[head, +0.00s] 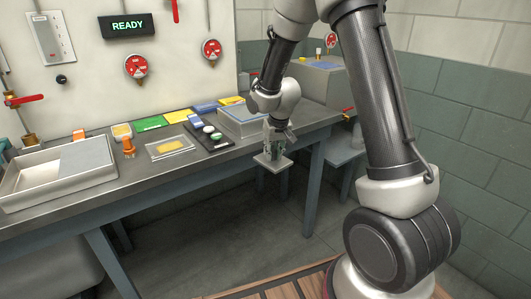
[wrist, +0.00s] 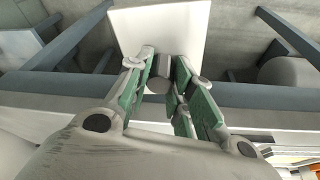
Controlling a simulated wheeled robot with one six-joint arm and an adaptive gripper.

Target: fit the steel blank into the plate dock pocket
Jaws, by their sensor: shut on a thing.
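The steel blank (head: 271,162) is a flat, pale grey square plate. My gripper (head: 275,138) is shut on it from above and holds it just off the bench's front edge, roughly level. In the wrist view the blank (wrist: 165,22) lies beyond my green-padded fingers (wrist: 160,75), which close around a short round grey knob (wrist: 160,82) at its near side. I cannot tell which fixture is the plate dock, and no empty pocket shows clearly. A low grey box (head: 240,122) stands on the bench behind my gripper.
The bench (head: 130,180) holds a grey two-part tray (head: 60,178) at left, a clear plate with a yellow patch (head: 176,147), a black tray (head: 208,137) with round pieces, and several coloured cards. A pump-like box (head: 318,80) stands at right. A lit READY sign (head: 127,26) hangs above.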

